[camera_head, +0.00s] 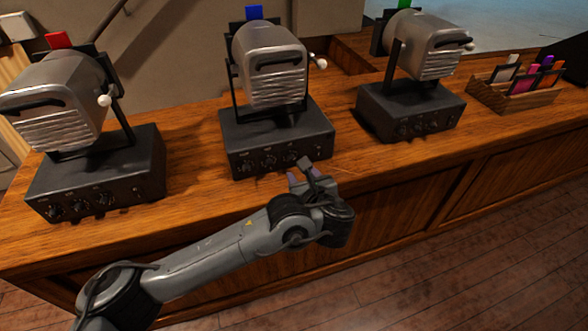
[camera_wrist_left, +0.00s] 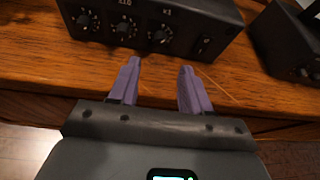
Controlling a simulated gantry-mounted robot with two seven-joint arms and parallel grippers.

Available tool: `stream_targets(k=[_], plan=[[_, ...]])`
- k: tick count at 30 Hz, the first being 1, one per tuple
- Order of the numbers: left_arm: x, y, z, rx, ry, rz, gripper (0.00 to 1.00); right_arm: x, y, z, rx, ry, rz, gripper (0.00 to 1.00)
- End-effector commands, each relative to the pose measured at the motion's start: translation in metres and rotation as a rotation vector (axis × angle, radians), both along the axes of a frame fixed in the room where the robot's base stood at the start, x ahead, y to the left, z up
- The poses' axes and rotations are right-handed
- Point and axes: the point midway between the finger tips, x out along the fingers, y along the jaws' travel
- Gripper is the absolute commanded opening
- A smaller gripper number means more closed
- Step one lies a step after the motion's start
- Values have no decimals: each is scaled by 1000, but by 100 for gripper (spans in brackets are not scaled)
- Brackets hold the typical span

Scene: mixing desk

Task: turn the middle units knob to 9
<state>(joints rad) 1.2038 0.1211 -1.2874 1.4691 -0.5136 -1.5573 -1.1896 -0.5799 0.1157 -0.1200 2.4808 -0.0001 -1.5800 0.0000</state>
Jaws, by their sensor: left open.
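The middle unit is a dark box (camera_head: 250,128) carrying a silver lamp (camera_head: 270,70) with a blue tag. Its front has a row of round knobs with pale tick marks and a small switch (camera_wrist_left: 203,45) at the right end. The rightmost knob (camera_wrist_left: 160,34), with a label that looks like X1, is the units knob; its exact setting is too small to read. My left gripper (camera_wrist_left: 159,66) is open, its purple fingers empty and apart from the front panel. In the left wrist view the units knob lies just beyond the gap between the fingertips. My right gripper is out of view.
Similar lamp units stand at left (camera_head: 95,180) and right (camera_head: 410,105) on the wooden counter (camera_head: 190,150). A wooden rack (camera_head: 515,95) with coloured pieces is at far right. The counter's front edge runs below my left gripper.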

Motion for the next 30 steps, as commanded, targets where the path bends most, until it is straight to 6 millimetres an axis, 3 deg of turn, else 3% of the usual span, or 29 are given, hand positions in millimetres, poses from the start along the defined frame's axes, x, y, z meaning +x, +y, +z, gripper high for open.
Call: stream_targets(k=[15,21,30], plan=[[70,16,-33,1,1,3,48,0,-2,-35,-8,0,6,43],[82,18,-36,0,2,0,48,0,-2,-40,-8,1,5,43],[85,19,-37,0,2,0,48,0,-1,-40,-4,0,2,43]])
